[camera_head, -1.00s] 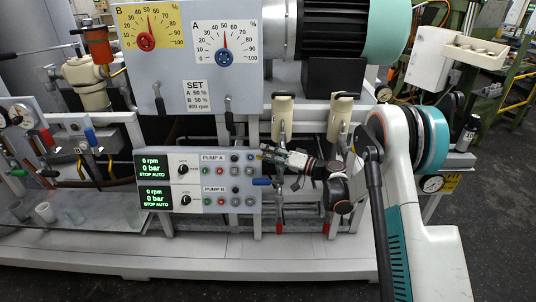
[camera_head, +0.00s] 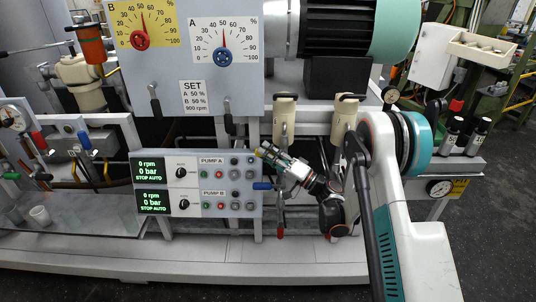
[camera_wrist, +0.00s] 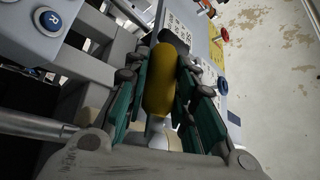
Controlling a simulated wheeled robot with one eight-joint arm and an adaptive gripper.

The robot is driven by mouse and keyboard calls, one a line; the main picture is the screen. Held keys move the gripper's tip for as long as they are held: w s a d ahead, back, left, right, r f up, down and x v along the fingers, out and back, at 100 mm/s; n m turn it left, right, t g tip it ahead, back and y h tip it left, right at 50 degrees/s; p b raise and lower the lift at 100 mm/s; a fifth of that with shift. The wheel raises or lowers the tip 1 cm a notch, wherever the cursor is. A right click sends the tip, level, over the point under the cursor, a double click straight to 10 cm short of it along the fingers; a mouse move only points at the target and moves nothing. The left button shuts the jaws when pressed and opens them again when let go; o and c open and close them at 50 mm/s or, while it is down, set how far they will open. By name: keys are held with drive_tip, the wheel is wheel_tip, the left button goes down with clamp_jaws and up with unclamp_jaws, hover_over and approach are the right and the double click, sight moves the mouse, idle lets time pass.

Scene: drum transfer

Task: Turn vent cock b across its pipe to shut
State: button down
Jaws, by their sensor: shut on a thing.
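My gripper (camera_head: 267,153) is at the right edge of the pump panel, in front of the frame below the dials. In the wrist view its teal-sided fingers (camera_wrist: 166,78) are shut on a rounded yellow handle (camera_wrist: 160,82) with a dark end. I take this handle to be vent cock b's, but no label on it is readable. It stands lengthwise between the fingers, with a pale metal piece at its lower end. In the head view the fingers largely hide it. The cock's body and pipe cannot be made out, so its angle to the pipe cannot be told.
Two cream cylinders (camera_head: 284,117) with black handles stand to the right. A red-tipped lever (camera_head: 280,231) hangs lower down. The dial board (camera_head: 185,92) is above.

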drive_tip(key=c, duration=1.3)
unclamp_jaws()
drive_tip(key=shift+r, duration=0.1)
drive_tip(key=shift+c, duration=0.2)
drive_tip(key=shift+d, duration=0.1)
drive_tip(key=v, duration=0.7)
drive_tip(key=shift+s+d, duration=0.1)
drive_tip(key=shift+d, duration=0.1)
